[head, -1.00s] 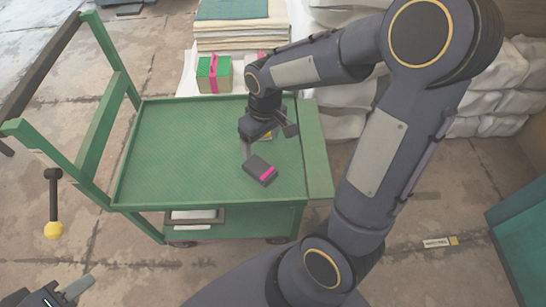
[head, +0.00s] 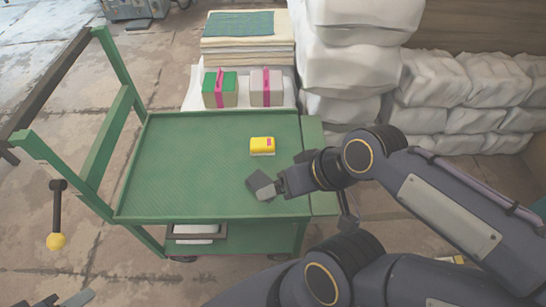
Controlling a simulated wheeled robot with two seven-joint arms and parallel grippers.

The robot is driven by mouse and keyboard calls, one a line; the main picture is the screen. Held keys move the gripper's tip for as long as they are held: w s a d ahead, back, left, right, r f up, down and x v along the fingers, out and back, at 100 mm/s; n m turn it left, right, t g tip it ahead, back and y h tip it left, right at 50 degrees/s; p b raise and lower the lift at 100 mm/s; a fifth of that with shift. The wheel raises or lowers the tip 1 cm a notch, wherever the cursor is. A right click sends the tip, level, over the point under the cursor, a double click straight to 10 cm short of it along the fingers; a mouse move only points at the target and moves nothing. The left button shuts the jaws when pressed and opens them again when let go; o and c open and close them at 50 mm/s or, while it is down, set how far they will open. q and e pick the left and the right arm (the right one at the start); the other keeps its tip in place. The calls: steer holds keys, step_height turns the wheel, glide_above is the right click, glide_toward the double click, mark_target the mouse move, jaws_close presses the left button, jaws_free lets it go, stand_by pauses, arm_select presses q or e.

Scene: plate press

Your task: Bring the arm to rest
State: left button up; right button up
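My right arm comes in from the right, low over the right side of the green cart top (head: 165,165). Its gripper (head: 265,188) points left near the cart's front right corner. A dark grey shape (head: 253,180) at the fingertips looks like the dark block, mostly hidden; I cannot tell whether the fingers touch it.
Two pink-banded boxes, one green-topped (head: 219,90) and one grey (head: 266,88), stand behind the cart. Stacked sheets (head: 247,50) and white sacks (head: 360,70) are behind them. A dark lever with a yellow knob (head: 56,241) is at left. The cart top's left side is clear.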

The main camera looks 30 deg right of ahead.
step_height(320, 180, up, 19)
steer(key=p, duration=1.8)
steer(key=shift+f, duration=0.15)
steer(key=shift+c, duration=0.5)
